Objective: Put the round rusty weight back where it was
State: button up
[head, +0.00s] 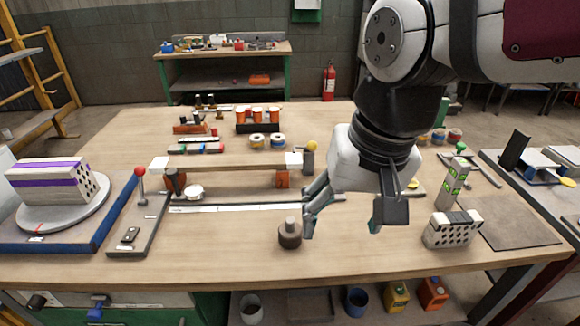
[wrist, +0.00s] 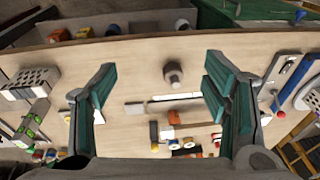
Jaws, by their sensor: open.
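The round rusty weight (head: 290,234) stands upright on the wooden table near its front edge, a dark brown disc with a narrower greyish knob on top. In the wrist view the weight (wrist: 173,73) shows between and beyond the two fingers, touching neither. My gripper (head: 345,222) is open and empty, above the table to the right of the weight in the head view. In the wrist view my gripper (wrist: 165,95) has its teal-padded fingers wide apart. No marked spot for the weight can be told for sure.
A perforated hollow brick (head: 452,230) stands to the right, near a dark mat (head: 515,229). A raised plank (head: 225,160) rests on orange blocks behind the weight. A red-knobbed lever on a base (head: 140,210) is at the left. The table's front middle is mostly clear.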

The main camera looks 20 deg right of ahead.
jog(key=s+n, duration=0.4)
jog(key=s, duration=0.1)
jog(key=shift+s+d+f+t+h, duration=0.1)
jog(key=shift+s+f+t+h, duration=0.05)
jog(key=shift+t+h, duration=0.15)
notch_tip(320, 180, up, 7)
jog(key=t+p, duration=0.1)
jog(key=p, duration=0.4)
jog(key=shift+p, duration=0.4)
